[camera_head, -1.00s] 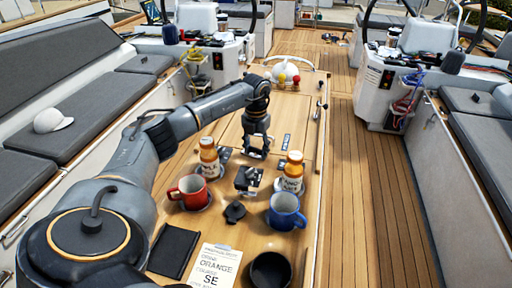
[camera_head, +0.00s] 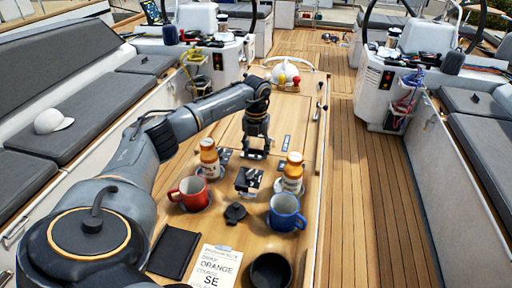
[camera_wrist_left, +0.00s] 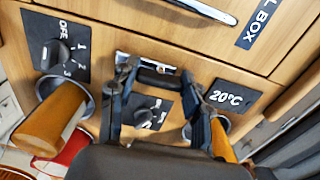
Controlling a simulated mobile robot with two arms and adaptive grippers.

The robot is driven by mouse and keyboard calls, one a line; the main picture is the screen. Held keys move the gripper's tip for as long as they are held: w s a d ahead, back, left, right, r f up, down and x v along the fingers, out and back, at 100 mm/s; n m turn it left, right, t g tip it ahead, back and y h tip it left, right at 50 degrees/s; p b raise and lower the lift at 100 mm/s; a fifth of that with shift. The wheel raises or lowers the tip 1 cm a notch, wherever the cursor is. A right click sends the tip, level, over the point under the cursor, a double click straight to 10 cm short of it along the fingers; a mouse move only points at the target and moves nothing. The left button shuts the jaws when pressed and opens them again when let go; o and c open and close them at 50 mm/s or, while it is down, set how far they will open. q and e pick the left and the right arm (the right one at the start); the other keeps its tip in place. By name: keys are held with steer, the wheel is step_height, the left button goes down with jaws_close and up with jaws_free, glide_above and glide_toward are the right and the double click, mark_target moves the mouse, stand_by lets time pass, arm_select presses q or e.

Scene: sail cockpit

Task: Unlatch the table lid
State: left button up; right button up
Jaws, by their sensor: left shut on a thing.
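The wooden table lid (camera_head: 285,112) is the closed panel on the table's far part, with a seam along its near edge. A latch (camera_wrist_left: 158,79), a dark bar beside a bright metal plate, sits at that seam in the left wrist view. My left gripper (camera_head: 256,154) points down at the seam. Its fingers (camera_wrist_left: 158,76) stand on either side of the latch and are shut on it. They partly hide it, and I cannot tell how far it is turned. My right gripper is not in view.
A red mug (camera_head: 190,193), a blue mug (camera_head: 286,213) and two orange-capped bottles (camera_head: 208,158) (camera_head: 293,172) stand close on the near side. A rotary switch (camera_wrist_left: 57,53) and a dark knob (camera_wrist_left: 146,110) are near the fingers. A white dome (camera_head: 285,72) stands at the far end.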

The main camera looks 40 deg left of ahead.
mark_target(256, 149)
arm_select(q)
steer(key=o, duration=1.2)
steer(key=shift+s+d+f, duration=0.15)
steer(key=shift+d+f, duration=0.05)
steer(key=shift+f, duration=0.15)
steer(key=shift+c, duration=0.2)
steer(key=shift+a, duration=0.1)
steer(key=shift+r, duration=0.1)
steer(key=shift+a+r, duration=0.1)
steer(key=shift+r, duration=0.45)
step_height(256, 149, up, 11)
steer(key=shift+f, duration=0.1)
